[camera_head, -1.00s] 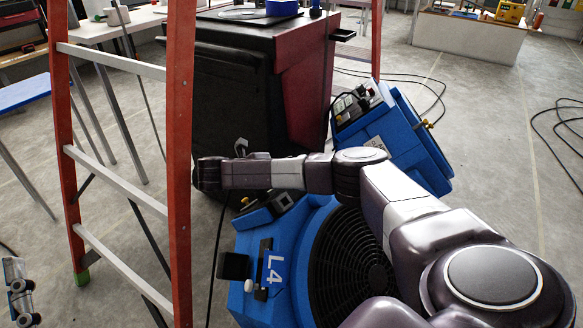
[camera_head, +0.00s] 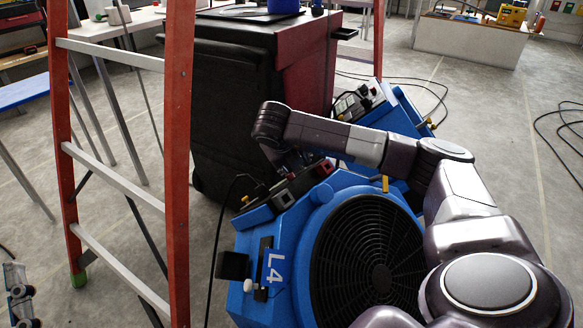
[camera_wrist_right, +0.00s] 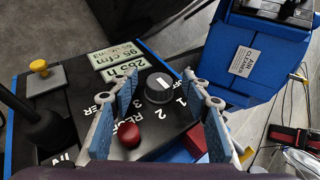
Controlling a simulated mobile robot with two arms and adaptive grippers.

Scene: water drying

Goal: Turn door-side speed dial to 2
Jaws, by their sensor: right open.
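The black dial (camera_wrist_right: 160,88) with a white mark sits on the control panel (camera_wrist_right: 65,105) in the right wrist view. Labels OFF, 1, 2 and 3 appear upside down around its right and near side; which one its mark meets is unclear. My right gripper (camera_wrist_right: 165,98) is open, its blue-padded fingers either side of the dial with gaps; contact is not visible. In the head view the right wrist hides most of this gripper over the panel of the blue fan machine marked L4 (camera_head: 312,215).
A red button (camera_wrist_right: 129,134), a yellow knob (camera_wrist_right: 39,67) and a display (camera_wrist_right: 117,62) share the panel. A blue air cleaner (camera_head: 415,115) stands behind the machine. A red ladder (camera_head: 178,150) and a dark bin (camera_head: 235,110) stand close by. Cables cross the floor.

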